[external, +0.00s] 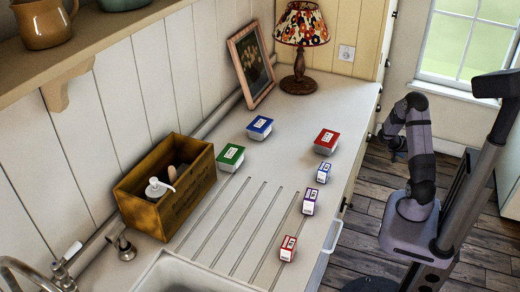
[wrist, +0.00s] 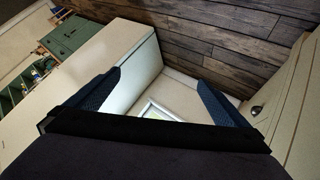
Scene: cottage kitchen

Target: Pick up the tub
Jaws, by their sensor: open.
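Three white tubs with coloured lids stand on the counter in the external view: a green-lidded tub (external: 231,157) by the wooden crate, a blue-lidded tub (external: 259,128) further back, and a red-lidded tub (external: 326,142) near the counter's right edge. The task does not say which one is meant. My gripper (external: 398,153) hangs off the counter to the right, beyond the red-lidded tub and apart from everything. In the wrist view my gripper (wrist: 158,82) is open, with nothing between its two blue fingers. No tub shows clearly in the wrist view.
A wooden crate (external: 180,208) holds a pump bottle. A picture frame (external: 251,65) and lamp (external: 299,45) stand behind. The sink (external: 190,275) is in front.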

